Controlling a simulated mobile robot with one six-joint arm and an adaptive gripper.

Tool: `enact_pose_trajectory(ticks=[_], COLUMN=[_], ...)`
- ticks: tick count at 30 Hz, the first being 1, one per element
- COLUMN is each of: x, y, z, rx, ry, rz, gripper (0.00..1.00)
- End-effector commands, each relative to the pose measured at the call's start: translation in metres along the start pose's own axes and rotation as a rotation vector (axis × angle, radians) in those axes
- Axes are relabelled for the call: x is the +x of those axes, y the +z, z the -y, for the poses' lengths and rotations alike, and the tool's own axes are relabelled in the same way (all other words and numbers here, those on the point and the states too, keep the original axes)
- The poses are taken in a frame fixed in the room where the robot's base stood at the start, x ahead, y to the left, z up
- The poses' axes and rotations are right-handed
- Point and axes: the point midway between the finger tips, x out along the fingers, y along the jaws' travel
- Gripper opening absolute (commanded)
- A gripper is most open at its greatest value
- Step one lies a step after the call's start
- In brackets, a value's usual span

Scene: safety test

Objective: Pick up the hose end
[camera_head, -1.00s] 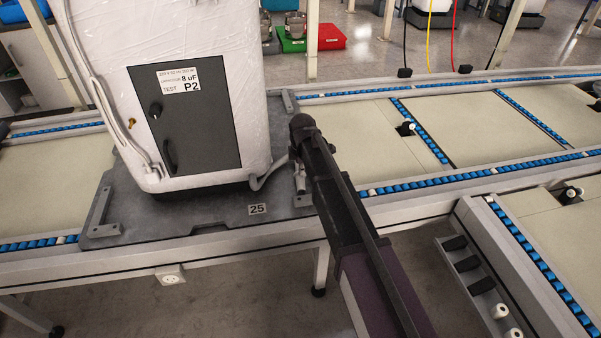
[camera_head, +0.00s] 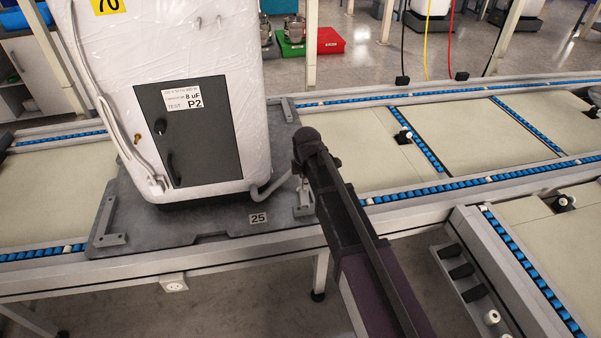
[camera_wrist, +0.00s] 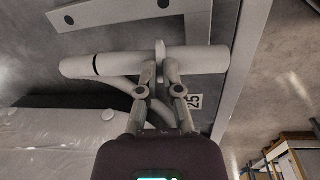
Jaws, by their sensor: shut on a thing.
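The hose end (camera_wrist: 200,60) is a pale grey-white cylinder with a raised collar and a dark band near its left end, lying crosswise in the wrist view. My gripper (camera_wrist: 160,72) has both fingertips close together at the collar and is shut on the hose end. A pale bent hose (camera_head: 272,187) runs from the base of the white wrapped unit (camera_head: 215,60) towards my gripper in the head view. There my dark wrist and arm hide most of the fingers and the hose end.
The unit stands on a grey pallet plate (camera_head: 196,235) marked 25, on a roller conveyor with blue rollers (camera_head: 480,178). Metal brackets (camera_head: 105,225) stick up at the plate's edges. Beige conveyor panels (camera_head: 470,135) to the right are mostly clear.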

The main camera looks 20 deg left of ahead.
Motion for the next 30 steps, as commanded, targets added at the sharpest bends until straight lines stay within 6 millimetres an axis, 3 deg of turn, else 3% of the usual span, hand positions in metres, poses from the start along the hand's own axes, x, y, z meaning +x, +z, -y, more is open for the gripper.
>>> enact_pose_trajectory(ticks=[1, 3, 12, 18, 30], x=[-0.004, -0.008, -0.018, -0.02, -0.021], y=[0.002, 0.004, 0.01, 0.012, 0.012], z=[0.018, 0.034, 0.081, 0.094, 0.097], rx=[0.0, 0.0, 0.0, 0.0, 0.0], ry=[0.0, 0.0, 0.0, 0.0, 0.0], rz=[0.0, 0.0, 0.0, 0.0, 0.0], gripper=[0.0, 0.0, 0.0, 0.0, 0.0])
